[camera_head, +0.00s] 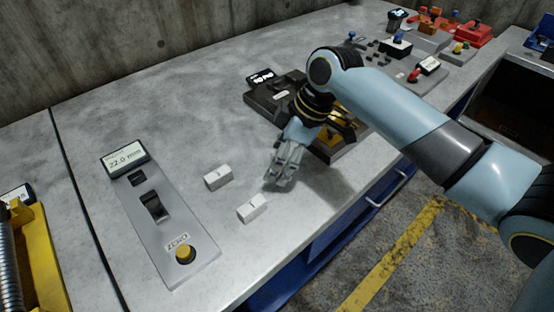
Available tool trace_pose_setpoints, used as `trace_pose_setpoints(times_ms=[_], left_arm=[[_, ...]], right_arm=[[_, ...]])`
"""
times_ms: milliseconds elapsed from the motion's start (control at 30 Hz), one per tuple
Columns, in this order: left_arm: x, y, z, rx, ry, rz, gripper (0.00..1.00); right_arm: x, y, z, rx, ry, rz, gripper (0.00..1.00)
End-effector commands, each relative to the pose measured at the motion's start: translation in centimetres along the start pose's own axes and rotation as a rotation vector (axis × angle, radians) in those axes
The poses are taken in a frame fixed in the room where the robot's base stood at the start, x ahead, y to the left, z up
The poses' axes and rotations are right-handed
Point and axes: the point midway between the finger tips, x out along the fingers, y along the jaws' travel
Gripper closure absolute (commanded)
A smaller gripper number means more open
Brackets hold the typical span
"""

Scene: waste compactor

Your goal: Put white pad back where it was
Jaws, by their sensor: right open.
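Two small white pads lie on the grey metal worktop, left of my right gripper. One white pad (218,177) is farther back. The other white pad (252,208) is closer to the front edge. My right gripper (279,180) points down close to the worktop, just right of the pads and apart from both. It is open, and I see nothing between its fingers. Which of the two is the task's pad, I cannot tell. My left gripper is out of view.
A grey panel (190,262) with a 22.0 mm display (125,159), a black switch and a yellow ZERO button (185,253) lies left of the pads. A dark device (266,101) with yellow parts is behind my right wrist. The worktop's front edge is close to the gripper.

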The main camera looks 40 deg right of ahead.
Motion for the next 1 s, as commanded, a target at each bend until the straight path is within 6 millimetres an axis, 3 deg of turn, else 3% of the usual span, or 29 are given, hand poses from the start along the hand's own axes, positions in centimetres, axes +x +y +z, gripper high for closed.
trace_pose_setpoints(times_ms=[300,500,1000], left_arm=[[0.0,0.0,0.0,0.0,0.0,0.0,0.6],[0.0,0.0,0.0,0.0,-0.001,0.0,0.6],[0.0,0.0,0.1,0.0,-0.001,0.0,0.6]], right_arm=[[-7.1,0.1,0.1,-0.006,-0.003,0.005,0.26],[-10.0,0.1,0.1,-0.002,-0.002,0.002,0.26],[-10.7,0.0,0.0,-0.001,0.0,0.0,0.26]])
